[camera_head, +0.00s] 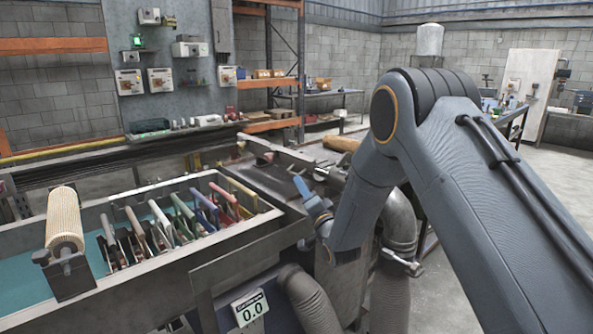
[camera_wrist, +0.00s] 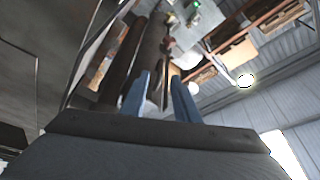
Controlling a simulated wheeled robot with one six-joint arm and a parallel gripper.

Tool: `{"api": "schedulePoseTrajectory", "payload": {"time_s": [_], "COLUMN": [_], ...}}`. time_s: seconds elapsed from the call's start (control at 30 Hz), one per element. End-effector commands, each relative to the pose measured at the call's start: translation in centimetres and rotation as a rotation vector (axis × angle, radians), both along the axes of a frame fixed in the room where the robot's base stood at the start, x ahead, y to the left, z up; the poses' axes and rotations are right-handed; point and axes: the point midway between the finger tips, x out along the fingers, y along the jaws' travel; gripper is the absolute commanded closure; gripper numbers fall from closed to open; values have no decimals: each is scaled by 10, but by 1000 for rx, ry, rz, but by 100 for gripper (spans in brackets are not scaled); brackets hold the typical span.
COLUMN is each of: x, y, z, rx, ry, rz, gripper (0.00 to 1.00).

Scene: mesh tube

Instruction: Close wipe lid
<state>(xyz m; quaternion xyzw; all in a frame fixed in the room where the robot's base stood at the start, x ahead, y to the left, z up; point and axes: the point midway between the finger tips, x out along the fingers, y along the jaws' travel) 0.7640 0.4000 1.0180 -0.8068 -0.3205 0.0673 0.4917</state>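My gripper (camera_head: 303,190) shows in the head view as a blue finger beyond the bend of my arm, above the dark machine bed right of the tool tray. In the wrist view its two blue fingers (camera_wrist: 160,82) stand apart with a gap between them, and I see nothing clamped there. I cannot make out a wipe lid for certain in either view. The wrist view is tilted and shows dark bars, shelves and the ceiling beyond the fingers. My arm hides part of the head view's right side.
A long metal tray (camera_head: 150,270) holds several coloured clamp-like tools and a ribbed tan roller (camera_head: 64,220). Orange shelving (camera_head: 270,83) stands behind.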

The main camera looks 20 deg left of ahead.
Motion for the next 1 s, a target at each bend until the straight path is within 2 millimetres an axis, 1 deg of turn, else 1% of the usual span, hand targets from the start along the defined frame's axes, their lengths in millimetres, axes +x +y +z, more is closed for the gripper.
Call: {"api": "schedulePoseTrajectory", "payload": {"time_s": [0.17, 0.4, 0.5, 0.7, 1.0], "x": [6, 33, 44, 56, 59], "y": [12, 36, 43, 50, 50], "z": [4, 11, 14, 17, 17], "rx": [4, 3, 3, 3, 2], "ry": [-3, -3, -3, -2, -1], "rz": [7, 11, 10, 8, 6], "gripper": [72, 72, 72, 72, 72]}}
